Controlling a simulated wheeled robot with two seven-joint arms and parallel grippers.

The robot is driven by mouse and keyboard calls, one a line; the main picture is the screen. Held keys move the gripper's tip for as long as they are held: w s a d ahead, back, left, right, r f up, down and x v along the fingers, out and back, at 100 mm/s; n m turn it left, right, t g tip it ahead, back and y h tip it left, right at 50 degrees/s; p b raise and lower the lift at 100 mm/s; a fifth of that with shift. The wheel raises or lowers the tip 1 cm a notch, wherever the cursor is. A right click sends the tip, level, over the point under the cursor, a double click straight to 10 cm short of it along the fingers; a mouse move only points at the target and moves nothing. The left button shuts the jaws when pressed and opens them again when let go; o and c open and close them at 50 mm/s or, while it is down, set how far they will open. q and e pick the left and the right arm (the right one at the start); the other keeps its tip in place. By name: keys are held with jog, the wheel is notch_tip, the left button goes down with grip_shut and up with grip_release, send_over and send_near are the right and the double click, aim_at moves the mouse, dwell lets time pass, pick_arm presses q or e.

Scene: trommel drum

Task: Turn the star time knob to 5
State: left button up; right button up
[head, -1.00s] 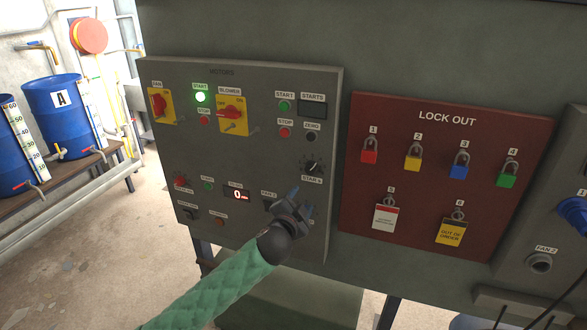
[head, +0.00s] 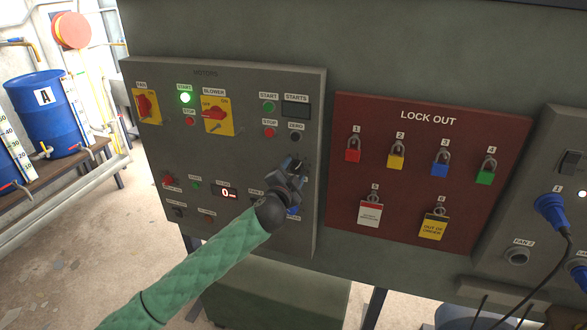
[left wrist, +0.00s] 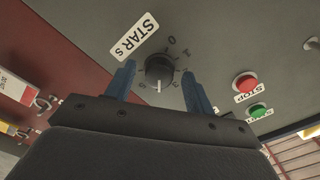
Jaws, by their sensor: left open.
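The star time knob (left wrist: 159,70) is a black round dial with a white pointer line, under a label reading "STAR s" in the left wrist view. My right gripper is not in view.
A green start button (left wrist: 258,111) and a red stop button (left wrist: 245,83) are beside the knob. A red lock-out board (head: 410,195) with padlocks is to the right. A lit display (head: 224,192) and several switches are at the panel's lower left.

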pick_arm(q)
jog(key=shift+w+d, duration=0.1)
jog(key=shift+w, duration=0.1)
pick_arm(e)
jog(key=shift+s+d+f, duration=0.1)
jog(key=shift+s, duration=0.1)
pick_arm(q)
jog(key=c, duration=1)
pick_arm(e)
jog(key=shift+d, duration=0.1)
